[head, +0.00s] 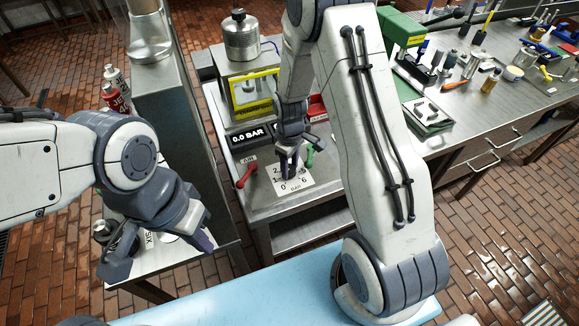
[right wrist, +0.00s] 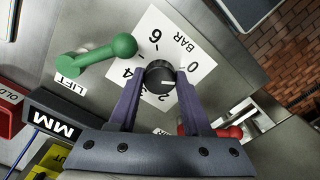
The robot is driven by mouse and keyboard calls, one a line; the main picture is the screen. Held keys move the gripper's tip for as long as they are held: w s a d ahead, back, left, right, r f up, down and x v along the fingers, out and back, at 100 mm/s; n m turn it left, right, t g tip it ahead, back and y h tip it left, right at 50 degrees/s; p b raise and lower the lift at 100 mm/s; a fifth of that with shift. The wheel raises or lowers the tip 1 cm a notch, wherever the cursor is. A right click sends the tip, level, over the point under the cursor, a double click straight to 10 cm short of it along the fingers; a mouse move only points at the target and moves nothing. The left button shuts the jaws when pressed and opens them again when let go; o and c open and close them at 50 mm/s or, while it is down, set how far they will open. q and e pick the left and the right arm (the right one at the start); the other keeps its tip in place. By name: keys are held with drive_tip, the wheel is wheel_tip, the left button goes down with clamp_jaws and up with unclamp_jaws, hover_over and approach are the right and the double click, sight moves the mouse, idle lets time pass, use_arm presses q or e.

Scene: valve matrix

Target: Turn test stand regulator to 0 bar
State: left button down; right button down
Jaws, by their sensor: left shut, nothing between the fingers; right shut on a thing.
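The regulator knob (right wrist: 160,79) is a black round knob on a white dial plate (right wrist: 205,62) marked BAR, with numbers including 0 and 6. A short white mark shows on the knob; which number it points to is hard to tell. My right gripper (right wrist: 158,84) is shut on the knob, one purple finger on each side. In the head view this gripper (head: 290,165) reaches down over the dial plate (head: 298,184) and hides most of the knob. The display (head: 248,135) reads 0.0 BAR. My left gripper (head: 203,241) is shut and empty, at the lower left, away from the stand.
A green lever (right wrist: 100,56), labelled LIFT, and a red lever (head: 245,174), labelled AIR, flank the dial. A yellow-framed press (head: 252,92) stands behind the display. A tool-covered bench (head: 465,115) is at right. A pale blue surface (head: 240,300) lies in front.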

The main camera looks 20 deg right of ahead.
sight(290, 168)
drive_tip(key=shift+n, duration=1.1)
drive_tip(key=shift+c, duration=1.7)
unclamp_jaws()
drive_tip(key=shift+r, duration=0.1)
drive_tip(key=shift+w+r+b, duration=0.1)
drive_tip(key=shift+r+b, duration=0.2)
drive_tip(key=shift+r, duration=0.1)
wheel_tip(290, 168, up, 10)
drive_tip(key=b, duration=0.1)
drive_tip(key=shift+f, duration=0.25)
